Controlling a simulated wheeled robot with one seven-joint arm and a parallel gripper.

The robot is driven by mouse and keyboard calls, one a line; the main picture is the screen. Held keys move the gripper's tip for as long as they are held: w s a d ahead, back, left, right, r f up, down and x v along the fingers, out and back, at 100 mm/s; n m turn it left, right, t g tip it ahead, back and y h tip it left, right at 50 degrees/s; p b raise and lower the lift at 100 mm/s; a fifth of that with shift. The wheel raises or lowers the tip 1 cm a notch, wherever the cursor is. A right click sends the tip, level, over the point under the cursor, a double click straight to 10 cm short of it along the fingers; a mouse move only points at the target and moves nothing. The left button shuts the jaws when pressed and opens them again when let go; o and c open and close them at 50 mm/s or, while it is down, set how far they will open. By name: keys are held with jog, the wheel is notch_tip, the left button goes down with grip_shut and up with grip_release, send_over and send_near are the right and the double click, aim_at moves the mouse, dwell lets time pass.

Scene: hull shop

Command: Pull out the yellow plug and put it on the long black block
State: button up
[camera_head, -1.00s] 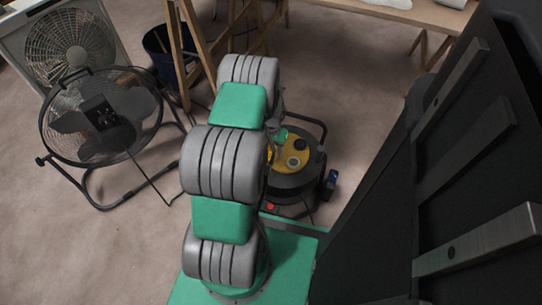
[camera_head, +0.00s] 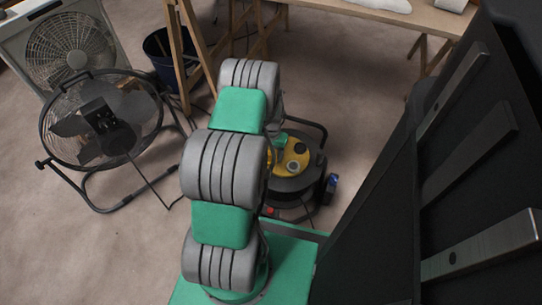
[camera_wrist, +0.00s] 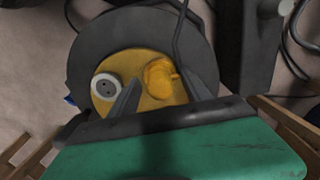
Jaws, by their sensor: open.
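The yellow plug (camera_wrist: 160,74) sits on the yellow face of a round black cable reel (camera_wrist: 85,48), with a black cable near it. A white round socket (camera_wrist: 106,86) is beside it. My gripper (camera_wrist: 157,82) is open; its two dark fingers point at the reel face, one toward each side of the plug, not closed on it. In the head view the reel (camera_head: 293,184) stands beyond my arm, which hides the plug and most of the gripper. A long dark block (camera_wrist: 248,42) at upper right in the wrist view looks like the long black block.
A black floor fan (camera_head: 100,115) stands at left, with a box fan (camera_head: 58,48) and a dark bucket (camera_head: 160,48) behind. A wooden table (camera_head: 425,18) is at the back. A large dark panel with metal bars (camera_head: 460,170) fills the right. Loose cables lie on the floor.

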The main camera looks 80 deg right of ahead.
aim_at(271, 152)
jog(key=shift+c, duration=0.2)
grip_shut()
dwell(0.4)
jog(key=shift+r, duration=0.2)
jog(key=shift+r+p, duration=2.2)
jog(key=shift+r, duration=0.65)
